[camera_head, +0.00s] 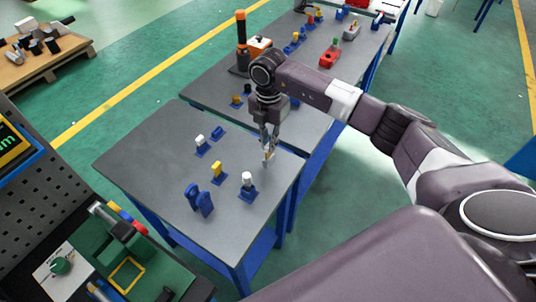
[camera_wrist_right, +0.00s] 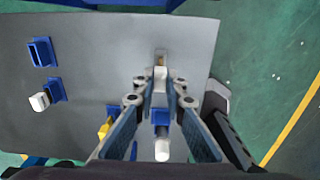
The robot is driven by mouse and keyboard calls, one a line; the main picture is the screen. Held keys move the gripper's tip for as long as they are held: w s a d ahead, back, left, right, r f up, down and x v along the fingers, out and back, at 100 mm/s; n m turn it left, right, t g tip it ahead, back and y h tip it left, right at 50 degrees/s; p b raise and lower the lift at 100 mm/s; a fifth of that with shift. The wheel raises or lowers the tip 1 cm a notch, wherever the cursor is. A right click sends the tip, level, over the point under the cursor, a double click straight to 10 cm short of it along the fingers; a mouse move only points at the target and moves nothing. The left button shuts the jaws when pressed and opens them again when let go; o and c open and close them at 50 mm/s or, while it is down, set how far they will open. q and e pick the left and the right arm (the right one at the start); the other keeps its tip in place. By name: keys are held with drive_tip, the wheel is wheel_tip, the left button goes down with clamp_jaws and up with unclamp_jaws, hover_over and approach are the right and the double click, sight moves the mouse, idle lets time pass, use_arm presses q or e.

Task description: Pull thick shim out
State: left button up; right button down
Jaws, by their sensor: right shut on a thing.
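My right gripper (camera_head: 268,148) points down over the right edge area of the near grey table (camera_head: 145,180). It is shut on a small pale beige piece, taken as the thick shim (camera_head: 267,158). In the right wrist view this shim (camera_wrist_right: 160,72) shows between the fingertips (camera_wrist_right: 160,84), above the grey top. I cannot tell whether its lower end touches anything. A white-topped piece on a blue base (camera_head: 248,185) stands just nearer than the gripper. My left gripper is out of view.
On the near table stand a yellow piece (camera_head: 217,170), a white piece (camera_head: 200,144), a blue holder (camera_head: 217,132) and upright blue parts (camera_head: 199,198). A farther table (camera_head: 208,88) holds an orange-topped black post (camera_head: 241,30) and more small parts. The table's left part is clear.

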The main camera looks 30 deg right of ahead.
drive_tip(key=shift+r+p, duration=1.05)
drive_tip(key=shift+r, duration=0.65)
